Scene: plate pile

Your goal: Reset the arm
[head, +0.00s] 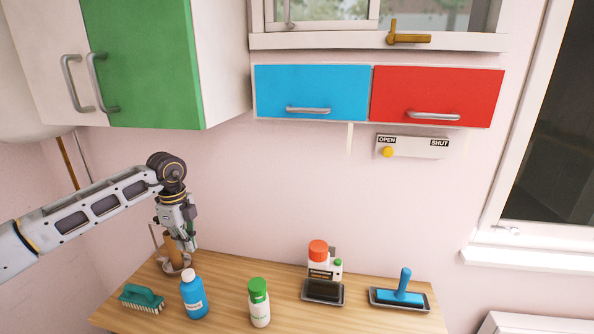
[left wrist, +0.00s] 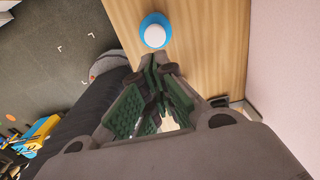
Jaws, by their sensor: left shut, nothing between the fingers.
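My left arm (head: 90,207) comes in from the left. Its gripper (head: 190,246) points down over the back left of the wooden table (head: 225,268). The gripper is shut and empty. In the left wrist view its green-padded fingers (left wrist: 160,75) come together, with a blue bottle with a white cap (left wrist: 154,32) beyond them. Behind the gripper in the head view, a brown object in a small dish (head: 172,262) is partly hidden. My right gripper is not in view.
A green brush (head: 142,299), a blue bottle (head: 194,297), a green-capped bottle (head: 259,306), a red-capped container (head: 320,262), a dark block on a tray (head: 324,290) and a blue-handled tool (head: 400,295) stand on the table. An upper cabinet (head: 145,60) hangs above my arm.

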